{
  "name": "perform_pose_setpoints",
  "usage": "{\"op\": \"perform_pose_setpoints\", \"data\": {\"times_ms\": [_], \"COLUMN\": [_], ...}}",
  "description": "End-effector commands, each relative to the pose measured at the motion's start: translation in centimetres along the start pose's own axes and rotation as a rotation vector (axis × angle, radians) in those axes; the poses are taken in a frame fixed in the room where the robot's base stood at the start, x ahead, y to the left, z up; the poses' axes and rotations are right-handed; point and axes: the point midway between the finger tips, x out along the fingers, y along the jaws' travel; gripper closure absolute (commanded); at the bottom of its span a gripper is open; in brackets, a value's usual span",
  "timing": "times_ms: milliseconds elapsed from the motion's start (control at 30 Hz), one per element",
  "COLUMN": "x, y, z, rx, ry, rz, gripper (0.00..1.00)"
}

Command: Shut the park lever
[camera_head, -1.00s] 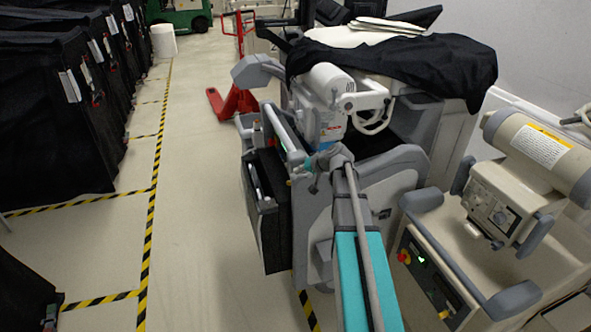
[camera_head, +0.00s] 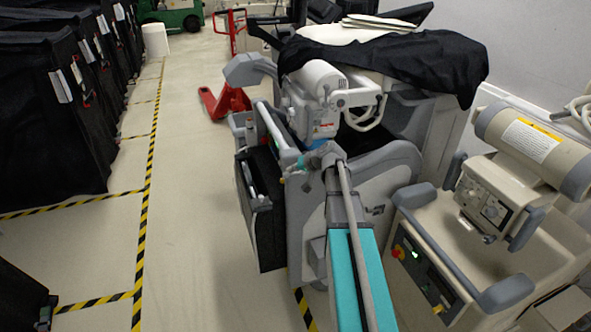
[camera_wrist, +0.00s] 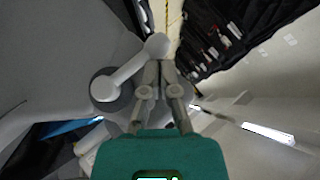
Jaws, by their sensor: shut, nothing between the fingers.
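The park lever (camera_wrist: 132,66) shows in the wrist view as a light grey arm with a round knob, running up and right from a round grey hub on the cart's side. My gripper (camera_wrist: 159,66) has its fingers together with nothing between them, and their tips are right by the knob end. Whether they touch it I cannot tell. In the head view my gripper (camera_head: 318,160) is at the near end of the grey covered cart (camera_head: 375,190). I cannot pick out the lever there.
A beige machine (camera_head: 440,225) stands close on the right of my arm. A dark bin (camera_head: 262,215) hangs on the cart's left side. Black covered carts (camera_head: 45,120) line the left. The taped aisle between is open, with a red pallet jack (camera_head: 225,105) further back.

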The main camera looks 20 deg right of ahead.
Motion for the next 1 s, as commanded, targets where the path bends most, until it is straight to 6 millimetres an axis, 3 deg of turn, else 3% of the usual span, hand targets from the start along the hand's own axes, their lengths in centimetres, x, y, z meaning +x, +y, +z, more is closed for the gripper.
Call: {"op": "perform_pose_setpoints", "data": {"times_ms": [267, 667, 1000], "x": [-0.5, -3.0, -7.7], "y": [-0.2, -0.6, -0.7], "z": [-0.5, -3.0, -2.8], "rx": [0.0, 0.0, 0.001], "ry": [0.0, -0.001, 0.0], "rz": [0.0, -0.001, 0.001], "gripper": [1.0, 1.0, 1.0]}}
